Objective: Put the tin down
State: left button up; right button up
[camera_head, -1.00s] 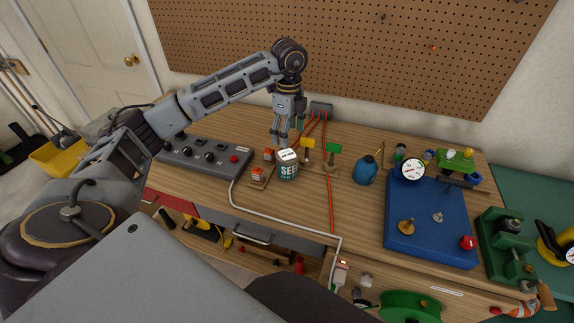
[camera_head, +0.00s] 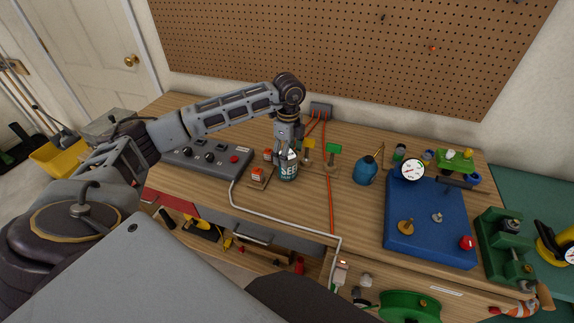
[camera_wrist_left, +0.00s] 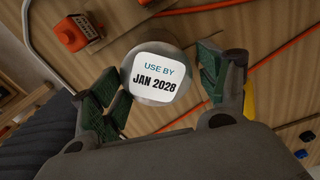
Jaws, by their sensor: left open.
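The tin (camera_head: 289,172), dark teal with white lettering, stands upright on the wooden bench in the head view. In the left wrist view its lid (camera_wrist_left: 155,78) carries a white label reading "USE BY JAN 2028". My left gripper (camera_head: 288,152) points down at the top of the tin. In the left wrist view the open fingers (camera_wrist_left: 165,90) are on either side of the tin, with a gap visible on the right side. Whether the left finger touches the tin I cannot tell. My right gripper is not in view.
A white cable (camera_head: 270,222) crosses the bench in front.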

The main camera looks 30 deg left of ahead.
pick_arm(q)
jog(key=shift+f, duration=0.2)
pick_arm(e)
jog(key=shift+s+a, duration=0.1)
pick_arm(q)
jog(key=shift+s+a+f+p, duration=0.1)
jog(key=shift+f+p, duration=0.1)
jog(key=shift+f, duration=0.75)
jog(key=shift+s+a+f+p, duration=0.1)
jog(key=shift+f+p, duration=0.05)
jog(key=shift+f, duration=1.45)
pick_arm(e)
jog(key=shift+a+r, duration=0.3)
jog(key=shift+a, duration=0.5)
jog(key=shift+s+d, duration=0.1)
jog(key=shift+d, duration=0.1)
pick_arm(q)
jog(key=c, duration=0.9)
jog(key=shift+c, duration=0.4)
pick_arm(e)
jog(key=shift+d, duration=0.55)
